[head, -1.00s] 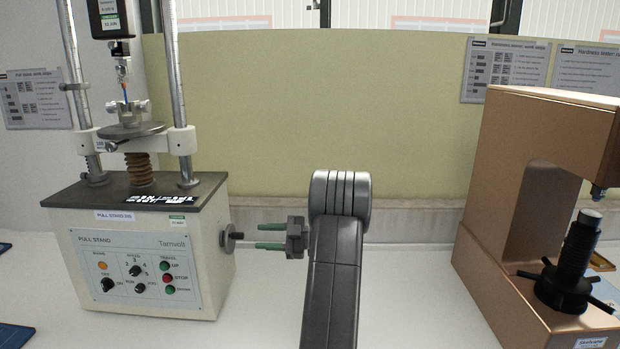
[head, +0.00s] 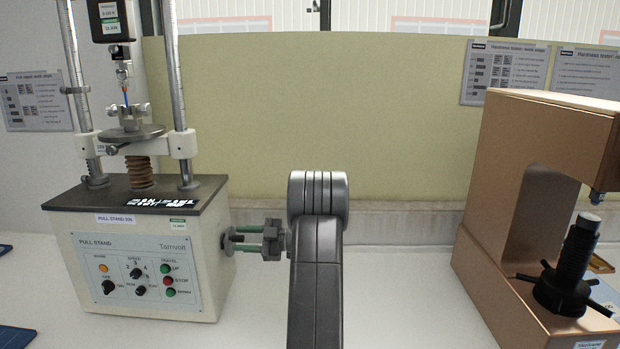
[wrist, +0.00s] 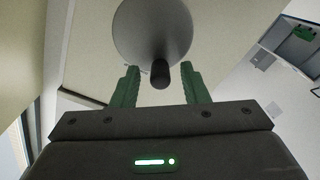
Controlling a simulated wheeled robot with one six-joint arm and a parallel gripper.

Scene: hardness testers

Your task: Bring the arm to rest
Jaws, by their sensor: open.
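My gripper (head: 238,239) is in the middle left of the head view, pointing left at the right side of the pull stand (head: 140,255). Its green fingers lie on either side of the handwheel's small handle, apart from each other. In the wrist view my gripper (wrist: 160,88) is open, with the round grey handwheel (wrist: 150,30) and its dark handle (wrist: 160,75) ahead of and between the fingers. Whether a finger touches the handle I cannot tell. The handwheel (head: 228,241) also shows in the head view, partly hidden by the fingers.
A brown hardness tester (head: 520,190) with a black spindle (head: 575,255) stands at the right. A yellow-green panel (head: 330,110) stands behind the bench. Free bench surface (head: 400,290) lies between my arm and the tester. Blue mats lie at the far left.

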